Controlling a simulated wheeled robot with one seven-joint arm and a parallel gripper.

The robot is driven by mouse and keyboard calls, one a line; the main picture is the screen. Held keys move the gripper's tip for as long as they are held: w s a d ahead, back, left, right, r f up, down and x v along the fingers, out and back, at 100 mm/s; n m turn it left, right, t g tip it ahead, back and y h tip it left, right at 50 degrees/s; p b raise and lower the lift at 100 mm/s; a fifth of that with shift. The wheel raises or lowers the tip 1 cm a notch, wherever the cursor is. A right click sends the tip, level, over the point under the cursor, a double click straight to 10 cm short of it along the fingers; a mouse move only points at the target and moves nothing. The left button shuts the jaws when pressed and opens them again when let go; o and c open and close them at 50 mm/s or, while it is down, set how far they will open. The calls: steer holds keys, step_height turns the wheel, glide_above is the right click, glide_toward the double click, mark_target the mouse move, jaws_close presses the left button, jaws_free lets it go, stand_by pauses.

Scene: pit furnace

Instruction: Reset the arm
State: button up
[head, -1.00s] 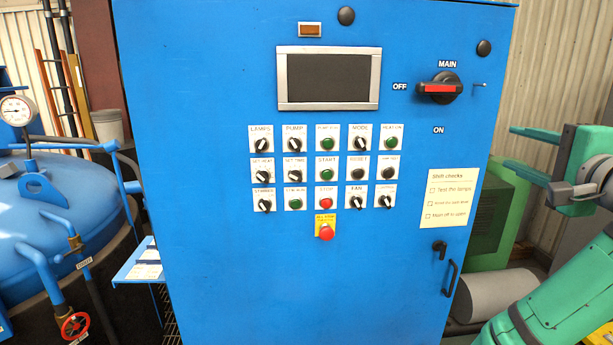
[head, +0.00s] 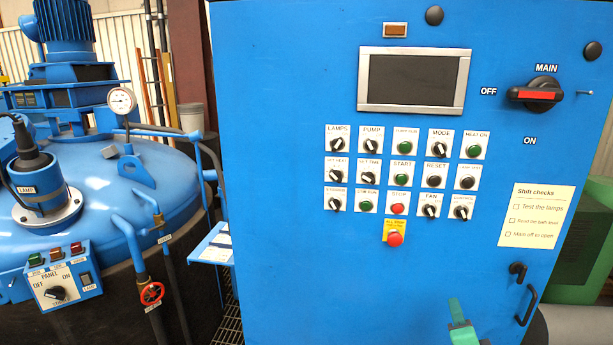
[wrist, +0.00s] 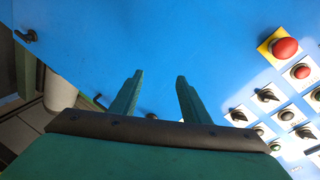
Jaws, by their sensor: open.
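My gripper (wrist: 159,76) is open and empty in the wrist view, with its two green fingers apart in front of the blue cabinet face. The red button on a yellow plate and several switches lie to the right of the fingers there. In the head view only a small green part of my gripper (head: 460,325) shows at the bottom edge, in front of the lower part of the blue control cabinet (head: 300,260). The rest of the arm is out of that view. I cannot tell how far the fingers are from the cabinet.
The cabinet carries a dark screen (head: 414,80), rows of knobs and buttons, a red emergency button (head: 395,239), a main switch (head: 536,94) and a door handle (head: 527,304). A blue furnace lid (head: 105,190) with a gauge and a small panel (head: 62,283) stands on the left.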

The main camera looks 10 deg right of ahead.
steer(key=s+a+f+n+y, duration=0.1)
steer(key=s+a+f+n, duration=0.35)
steer(key=a+f, duration=0.75)
steer(key=s+a+f+n+y, duration=0.1)
steer(key=s+a+f+n, duration=0.4)
steer(key=a+f, duration=0.7)
steer(key=s+a+r+n+t+y, duration=0.1)
steer(key=s+a+r+n+y, duration=0.1)
steer(key=s+a, duration=0.9)
steer(key=s+a+r+n+y, duration=0.3)
steer(key=s+a+n, duration=0.4)
steer(key=s+a, duration=0.5)
steer(key=shift+s+a+r+t+y, duration=0.15)
steer(key=shift+s+r+t+y, duration=0.25)
steer(key=shift+s, duration=1)
